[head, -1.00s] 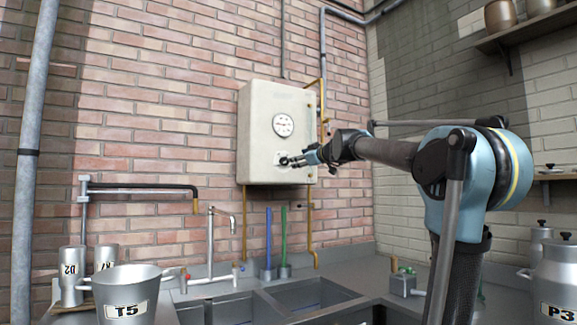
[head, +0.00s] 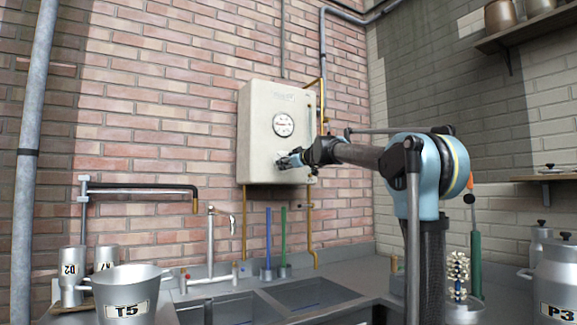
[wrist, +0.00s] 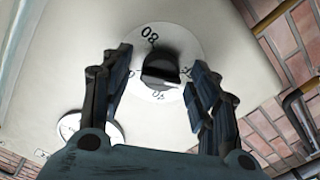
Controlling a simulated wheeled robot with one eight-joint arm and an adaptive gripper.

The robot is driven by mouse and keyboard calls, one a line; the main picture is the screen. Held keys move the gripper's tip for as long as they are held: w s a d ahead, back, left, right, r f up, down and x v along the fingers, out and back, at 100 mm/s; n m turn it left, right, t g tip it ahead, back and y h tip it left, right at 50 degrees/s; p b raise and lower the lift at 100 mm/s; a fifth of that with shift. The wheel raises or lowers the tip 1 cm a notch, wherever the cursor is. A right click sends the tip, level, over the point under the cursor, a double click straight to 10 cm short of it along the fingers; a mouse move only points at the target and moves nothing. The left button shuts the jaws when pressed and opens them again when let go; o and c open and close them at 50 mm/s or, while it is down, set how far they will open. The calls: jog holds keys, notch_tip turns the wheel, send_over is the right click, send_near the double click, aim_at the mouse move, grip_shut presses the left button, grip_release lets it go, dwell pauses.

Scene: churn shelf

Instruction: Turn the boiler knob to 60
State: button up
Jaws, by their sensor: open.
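The boiler (head: 262,110) is a cream box on the brick wall, with a round white gauge (head: 283,124) on its front. In the wrist view, the black boiler knob (wrist: 160,69) sits on a white dial plate (wrist: 186,42). The number 80 reads above the knob and 40 below it; other marks are partly hidden by the fingers. My gripper (wrist: 160,62) is open, with one finger on each side of the knob and visible gaps to it. In the head view, my gripper (head: 282,161) is at the boiler's lower front and hides the knob.
Yellow pipes (head: 310,225) run below the boiler. A sink counter (head: 310,293) with a tap (head: 211,240) lies underneath. A pot marked T5 (head: 127,295) stands at left and a can marked P3 (head: 557,282) at right. The space before the boiler is otherwise clear.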

jog(key=c, duration=1.1)
jog(key=shift+o, duration=0.2)
